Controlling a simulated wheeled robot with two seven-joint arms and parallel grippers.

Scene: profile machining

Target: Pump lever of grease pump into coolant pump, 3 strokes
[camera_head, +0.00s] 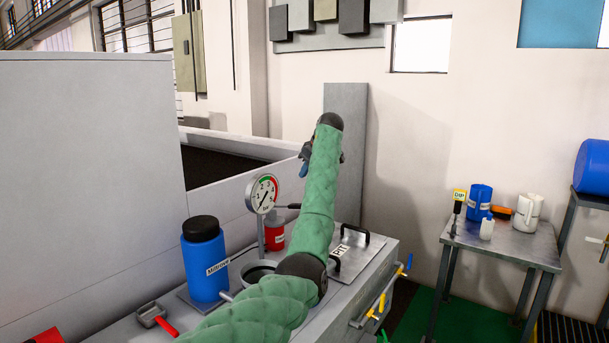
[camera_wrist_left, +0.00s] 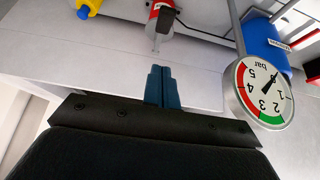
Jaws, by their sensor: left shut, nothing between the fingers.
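My left gripper (camera_head: 304,168) is at the far end of my green-sleeved arm, above the grey machine top. In the left wrist view its blue fingers (camera_wrist_left: 160,88) are closed together and empty. A small red canister (camera_head: 274,236) with a white label stands beside the gauge, below the gripper; I take it for the grease pump. In the wrist view a red body (camera_wrist_left: 153,10) with a grey tip lies just beyond the fingertips, apart from them. A black-gripped lever (camera_head: 290,206) sticks out beside the gauge. I cannot tell which part is the coolant pump. My right gripper is not in view.
A round pressure gauge (camera_head: 262,194) stands on a post; it also shows in the wrist view (camera_wrist_left: 262,92). A blue bottle (camera_head: 204,262) with a black cap is left of it. A plate with black handles (camera_head: 346,250) lies right. A side table (camera_head: 500,246) holds jugs.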

